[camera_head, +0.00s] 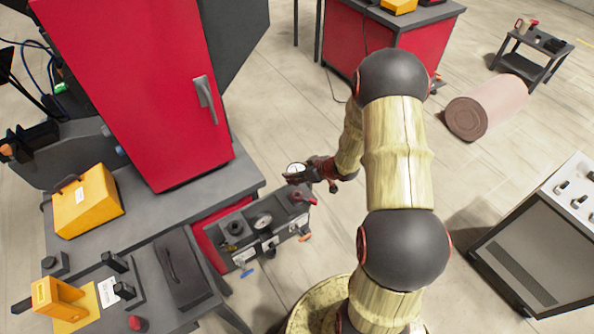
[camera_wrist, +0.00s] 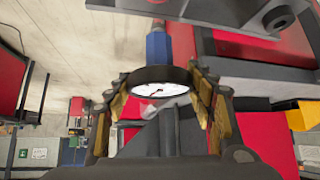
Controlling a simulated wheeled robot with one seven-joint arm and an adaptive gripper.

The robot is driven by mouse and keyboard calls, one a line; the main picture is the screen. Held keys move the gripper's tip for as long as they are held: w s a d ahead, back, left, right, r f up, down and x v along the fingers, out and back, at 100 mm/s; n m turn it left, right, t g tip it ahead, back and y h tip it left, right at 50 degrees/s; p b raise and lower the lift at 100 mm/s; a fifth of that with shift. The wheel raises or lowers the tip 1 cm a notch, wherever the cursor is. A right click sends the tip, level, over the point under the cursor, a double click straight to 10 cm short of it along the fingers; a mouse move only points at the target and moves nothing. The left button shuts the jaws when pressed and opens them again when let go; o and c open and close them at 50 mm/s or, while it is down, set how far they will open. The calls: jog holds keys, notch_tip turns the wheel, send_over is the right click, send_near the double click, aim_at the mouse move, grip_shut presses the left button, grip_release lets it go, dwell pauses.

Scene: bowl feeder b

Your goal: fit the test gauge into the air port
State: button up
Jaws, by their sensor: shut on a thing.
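The test gauge (camera_wrist: 158,84) has a round white dial in a black rim and a blue stem with a pale metal tip. My gripper (camera_wrist: 164,98) is shut on the gauge, with a yellow-brown finger on each side. In the head view the gauge (camera_head: 296,169) shows small and pale at the end of my gripper (camera_head: 308,174). It is held above the far right end of the dark equipment unit (camera_head: 250,241). That unit carries a black round fitting (camera_head: 235,228), a dial and a red knob (camera_head: 297,196). I cannot tell which fitting is the air port.
A tall red cabinet (camera_head: 140,85) stands on a grey bench left of the unit. Yellow boxes (camera_head: 87,201) and small black fixtures sit on that bench. Open floor lies between.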

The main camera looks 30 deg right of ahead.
jog(key=shift+f+b, duration=1.85)
jog(key=shift+f, duration=1.05)
jog(key=shift+f+p, duration=0.6)
jog(key=shift+f, duration=0.75)
dwell(3.8)
